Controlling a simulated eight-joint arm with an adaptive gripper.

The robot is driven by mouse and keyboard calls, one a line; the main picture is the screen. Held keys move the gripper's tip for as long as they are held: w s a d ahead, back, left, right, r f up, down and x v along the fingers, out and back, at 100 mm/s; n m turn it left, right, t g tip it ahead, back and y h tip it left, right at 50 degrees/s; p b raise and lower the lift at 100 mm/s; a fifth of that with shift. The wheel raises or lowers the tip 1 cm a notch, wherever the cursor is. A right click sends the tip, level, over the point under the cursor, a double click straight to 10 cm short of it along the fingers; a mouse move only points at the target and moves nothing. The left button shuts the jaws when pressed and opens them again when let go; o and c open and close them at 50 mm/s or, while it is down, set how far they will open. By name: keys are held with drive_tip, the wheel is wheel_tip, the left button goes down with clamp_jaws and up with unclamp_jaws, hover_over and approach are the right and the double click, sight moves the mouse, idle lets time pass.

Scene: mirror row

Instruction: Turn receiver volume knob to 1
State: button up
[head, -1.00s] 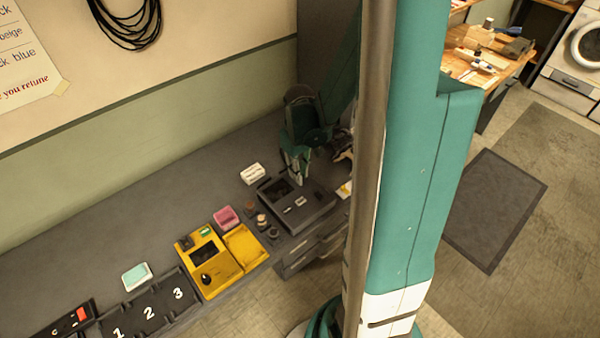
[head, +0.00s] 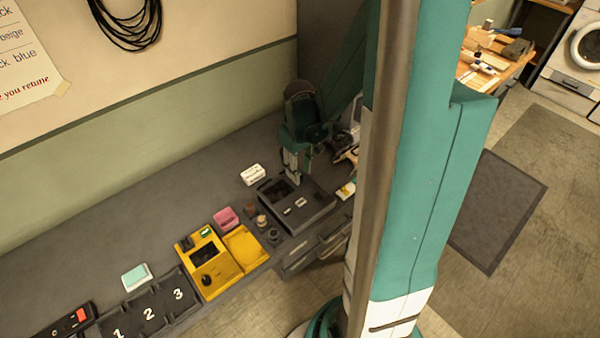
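A yellow unit (head: 219,282) with a black round knob (head: 206,281), a dark window and a small green display stands on the grey bench. A dark grey box (head: 312,219) with a dark recess and small pale labels lies to its right. I cannot tell for certain which of them is the receiver, and no knob setting can be read. My gripper (head: 293,176) points down above the back of the dark box, apart from the yellow unit's knob. Its fingers are too small to tell whether they are open, and contact with the box cannot be judged.
A dark tray (head: 165,325) numbered 1, 2 and 3 lies left of the yellow unit. A pink container (head: 227,217), several small round pieces and a white box (head: 253,174) stand nearby. A teal-topped block (head: 136,276) lies behind the tray. The bench's back left is clear.

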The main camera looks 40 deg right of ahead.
wheel_tip(320, 180, up, 10)
drive_tip(key=shift+r, duration=0.15)
idle(0.7)
drive_tip(key=shift+a, duration=0.1)
idle(0.5)
drive_tip(key=s+a+r+t, duration=0.3)
drive_tip(key=a+r, duration=0.3)
drive_tip(key=a, duration=0.5)
drive_tip(key=s+a+r+t, duration=0.4)
drive_tip(key=a+r, duration=0.2)
drive_tip(key=a, duration=0.6)
drive_tip(key=shift+s+a, duration=0.15)
drive_tip(key=shift+s, duration=0.2)
drive_tip(key=shift+r, duration=0.1)
wheel_tip(320, 180, down, 12)
drive_tip(key=b, duration=1.2)
drive_tip(key=shift+r, duration=0.1)
idle(1.6)
